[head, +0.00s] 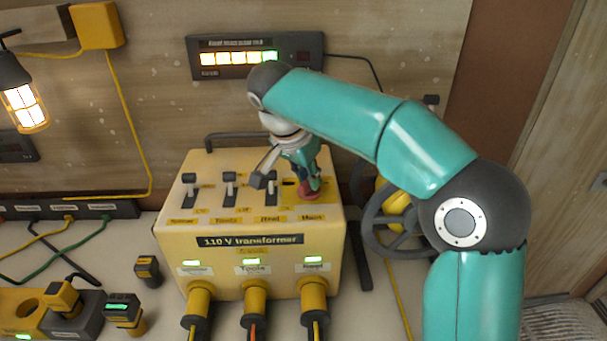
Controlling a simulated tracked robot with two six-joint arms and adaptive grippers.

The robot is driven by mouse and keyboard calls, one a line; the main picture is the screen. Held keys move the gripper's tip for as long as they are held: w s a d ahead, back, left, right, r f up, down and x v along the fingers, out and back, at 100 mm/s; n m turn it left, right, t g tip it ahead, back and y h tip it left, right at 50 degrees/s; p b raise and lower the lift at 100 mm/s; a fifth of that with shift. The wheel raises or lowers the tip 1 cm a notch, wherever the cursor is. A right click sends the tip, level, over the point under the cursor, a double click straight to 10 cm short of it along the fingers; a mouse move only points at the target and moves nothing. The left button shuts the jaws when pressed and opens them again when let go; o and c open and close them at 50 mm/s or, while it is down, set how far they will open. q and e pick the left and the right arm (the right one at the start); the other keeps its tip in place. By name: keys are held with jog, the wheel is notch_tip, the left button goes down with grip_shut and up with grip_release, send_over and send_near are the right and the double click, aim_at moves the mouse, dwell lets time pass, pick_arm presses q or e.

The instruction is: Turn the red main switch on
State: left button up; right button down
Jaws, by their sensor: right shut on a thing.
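The yellow 110 V transformer box (172,225) stands on the bench in the middle of the head view. The red main switch (310,195) is at the right end of its sloped top, above the label "Main". My right gripper (309,186) reaches down from above and is shut on the red switch, hiding much of it. Three dark lever switches (229,183) stand in a row to its left. Which way the red switch is turned cannot be told. My left gripper is not in view.
Three cables with yellow plugs (255,297) leave the box's front. A dark display (257,57) with lit cells is on the wall behind. A grey wheel-shaped reel (375,222) stands right of the box. Loose yellow-and-black plugs (148,270) lie to the left. A lit lamp (24,106) hangs at upper left.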

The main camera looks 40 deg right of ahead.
jog(key=shift+w+a+m, duration=0.1)
jog(key=shift+a+m, duration=0.15)
jog(key=shift+m, duration=0.25)
jog(key=c, duration=1.1)
grip_release()
jog(key=shift+a, duration=0.1)
jog(key=shift+c, duration=0.2)
jog(key=shift+d, duration=0.2)
jog(key=w+v, duration=0.1)
jog(key=v, duration=1)
jog(key=shift+s+a+r, duration=0.25)
jog(key=shift+s+r, duration=0.05)
jog(key=shift+r, duration=0.15)
